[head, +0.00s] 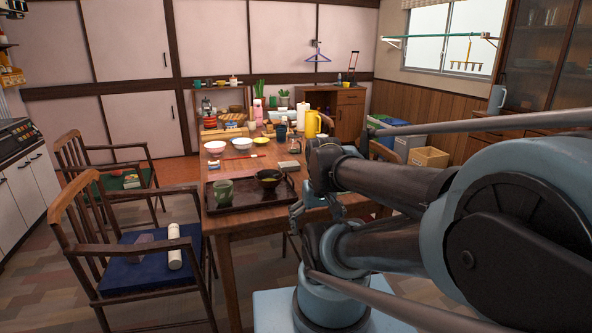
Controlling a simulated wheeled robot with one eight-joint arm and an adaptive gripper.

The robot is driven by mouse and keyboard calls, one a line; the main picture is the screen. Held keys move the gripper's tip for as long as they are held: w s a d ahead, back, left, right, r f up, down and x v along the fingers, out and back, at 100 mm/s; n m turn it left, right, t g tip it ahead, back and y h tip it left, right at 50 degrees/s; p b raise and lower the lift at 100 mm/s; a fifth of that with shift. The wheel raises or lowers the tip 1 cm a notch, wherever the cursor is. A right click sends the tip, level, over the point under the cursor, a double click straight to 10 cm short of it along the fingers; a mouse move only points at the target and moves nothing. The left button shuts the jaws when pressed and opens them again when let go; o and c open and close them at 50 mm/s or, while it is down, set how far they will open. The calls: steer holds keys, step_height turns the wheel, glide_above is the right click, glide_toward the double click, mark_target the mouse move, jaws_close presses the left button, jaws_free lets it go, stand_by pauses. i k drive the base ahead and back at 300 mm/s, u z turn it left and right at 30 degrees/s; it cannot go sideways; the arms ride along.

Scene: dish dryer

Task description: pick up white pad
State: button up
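I cannot tell for certain which thing is the white pad. A small flat pale grey-white piece (289,166) lies on the wooden table (222,246), just behind the dark tray. My arm fills the right side of the head view and reaches over the table's right side. My gripper (297,216) appears as a small dark shape by the table's right front, right of the tray. It is too small and too covered by my arm to show its fingers clearly. The arm may hide other things on that side of the table.
The dark tray (225,207) holds a green cup (223,193) and a dark bowl (269,178). White bowls (215,147), a yellow pitcher (313,124) and several bottles stand farther back. A chair with a blue cushion (150,270) bearing a white roll (174,246) stands at left.

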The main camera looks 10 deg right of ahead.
mark_target(284, 166)
steer(key=k, duration=0.65)
steer(key=z, duration=0.55)
steer(key=i, duration=1.4)
steer(key=u, duration=0.3)
